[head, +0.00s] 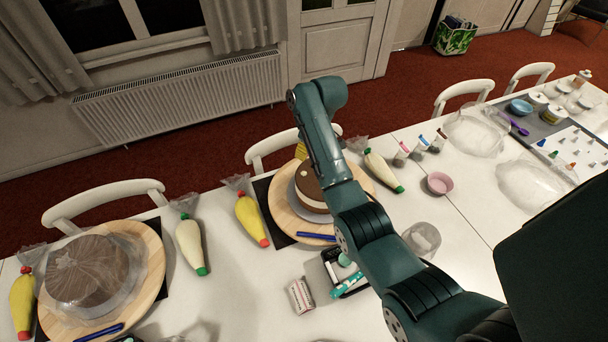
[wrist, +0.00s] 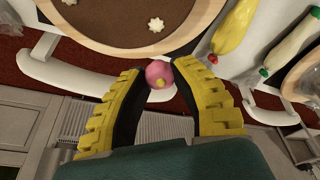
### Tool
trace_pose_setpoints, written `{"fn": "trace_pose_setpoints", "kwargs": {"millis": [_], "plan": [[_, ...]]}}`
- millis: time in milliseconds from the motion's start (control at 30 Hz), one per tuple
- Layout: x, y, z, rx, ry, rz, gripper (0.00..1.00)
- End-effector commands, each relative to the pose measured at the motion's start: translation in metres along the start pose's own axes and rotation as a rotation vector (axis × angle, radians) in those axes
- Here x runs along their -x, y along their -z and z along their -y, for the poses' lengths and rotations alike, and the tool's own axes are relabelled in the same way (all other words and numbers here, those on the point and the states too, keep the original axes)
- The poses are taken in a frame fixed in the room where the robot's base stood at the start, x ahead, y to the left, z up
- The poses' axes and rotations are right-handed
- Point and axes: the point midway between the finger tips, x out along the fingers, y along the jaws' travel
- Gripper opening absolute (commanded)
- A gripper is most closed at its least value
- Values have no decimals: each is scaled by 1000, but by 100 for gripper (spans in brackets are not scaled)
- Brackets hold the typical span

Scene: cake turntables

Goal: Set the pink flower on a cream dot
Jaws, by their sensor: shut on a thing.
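The pink flower (wrist: 158,74), with a yellow centre, is between the fingertips of my gripper (wrist: 160,80) in the wrist view. The gripper's yellow ribbed fingers are shut on it. The brown-topped cake (wrist: 110,22) fills the upper part of that view, with a white cream dot (wrist: 156,25) on it and another cream dot (wrist: 70,2) at the upper edge. The flower appears apart from both dots, near the turntable's rim in the picture. In the head view the cake (head: 308,186) is partly hidden by my arm; a bit of yellow finger (head: 301,150) shows behind it.
The cake stands on a wooden turntable (head: 283,212). Piping bags, one yellow (head: 250,219) and one white (head: 190,244), lie to its left. A covered cake (head: 88,270) is at far left. A white chair (head: 262,149) stands behind the table.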

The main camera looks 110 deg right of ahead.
Motion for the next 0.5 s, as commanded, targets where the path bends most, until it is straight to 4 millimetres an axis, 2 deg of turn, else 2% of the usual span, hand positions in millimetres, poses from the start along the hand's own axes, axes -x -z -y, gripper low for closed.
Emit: {"fn": "trace_pose_setpoints", "kwargs": {"millis": [100, 333, 400, 500], "plan": [[-26, -8, 2, 1, 4, 5, 13], [-70, -19, 2, 1, 3, 4, 13], [-81, -22, 2, 2, 2, 3, 13], [-87, -23, 1, 3, 0, 0, 13]]}}
